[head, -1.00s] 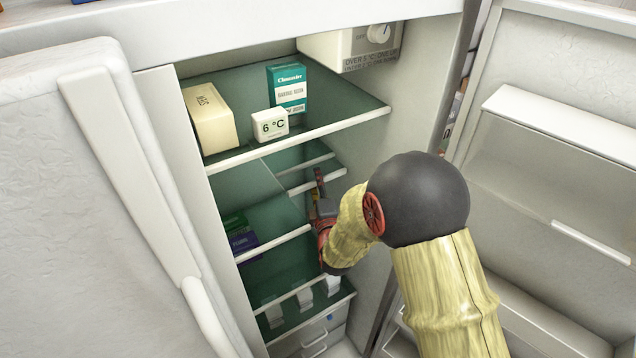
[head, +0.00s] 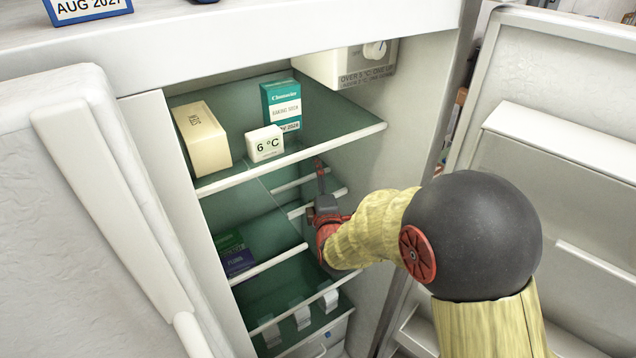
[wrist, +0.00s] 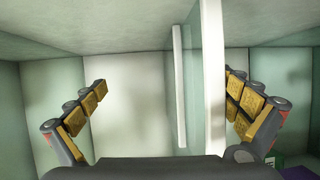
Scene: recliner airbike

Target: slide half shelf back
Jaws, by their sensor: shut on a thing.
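The half shelf (head: 297,211) is a short glass shelf with white bars along its front and back edges, on the right side of the fridge below the full upper shelf. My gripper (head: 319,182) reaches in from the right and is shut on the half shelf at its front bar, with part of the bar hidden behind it. In the wrist view the shelf (wrist: 214,75) appears upright, glass between a near and a far bar. The near bar is close to the right finger, and the fingers look widely spaced there.
The upper shelf (head: 300,155) carries a yellowish box (head: 201,138), a teal baking soda box (head: 282,104) and a 6 °C display (head: 265,143). Dark packages (head: 234,253) lie lower left. The open doors (head: 95,190) flank the opening; the right door (head: 575,175) stands beyond my arm.

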